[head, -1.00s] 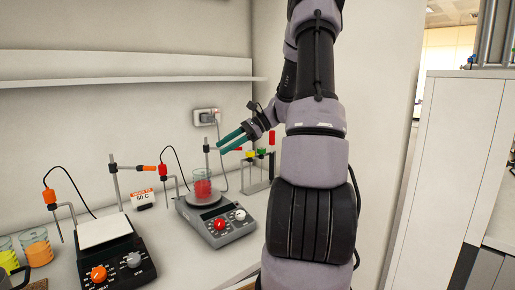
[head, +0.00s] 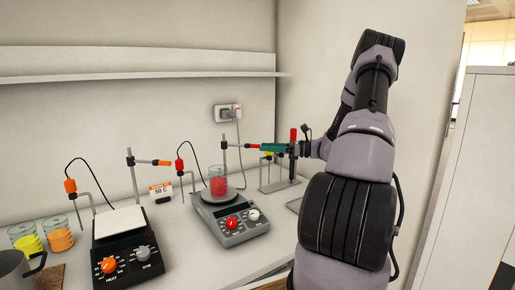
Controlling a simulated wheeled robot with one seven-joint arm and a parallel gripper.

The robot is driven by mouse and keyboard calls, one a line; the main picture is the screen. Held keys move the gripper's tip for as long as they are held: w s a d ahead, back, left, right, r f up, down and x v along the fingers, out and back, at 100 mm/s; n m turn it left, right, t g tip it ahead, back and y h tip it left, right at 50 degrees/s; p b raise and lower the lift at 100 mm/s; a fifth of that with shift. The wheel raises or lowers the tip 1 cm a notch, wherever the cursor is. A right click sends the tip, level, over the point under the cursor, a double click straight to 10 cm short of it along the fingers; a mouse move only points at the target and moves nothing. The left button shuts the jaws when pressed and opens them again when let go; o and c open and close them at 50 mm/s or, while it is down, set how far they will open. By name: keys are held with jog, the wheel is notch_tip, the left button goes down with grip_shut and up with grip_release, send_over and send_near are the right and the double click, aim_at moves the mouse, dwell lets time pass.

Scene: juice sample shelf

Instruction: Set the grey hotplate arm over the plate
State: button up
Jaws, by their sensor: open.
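The grey hotplate (head: 228,226) stands at the middle of the bench, with a beaker of red liquid (head: 218,182) on its round plate. Its upright rod carries a thin horizontal arm with a red end (head: 250,146), which points right, away from over the plate. My gripper (head: 262,148), with green fingers, reaches in from the right at about the height of this arm. The fingertips appear close to the red end; I cannot tell whether they touch. The gripper is open and holds nothing visible.
A black hotplate (head: 126,258) with an orange-ended arm (head: 160,162) stands to the left. A red probe (head: 180,165) hangs between the hotplates. A 50 C sign (head: 160,191), yellow (head: 28,243) and orange (head: 60,239) beakers, and a rack (head: 280,184) behind my gripper share the bench.

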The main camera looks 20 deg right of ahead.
aim_at(257, 147)
jog(key=shift+x, duration=2.2)
grip_shut()
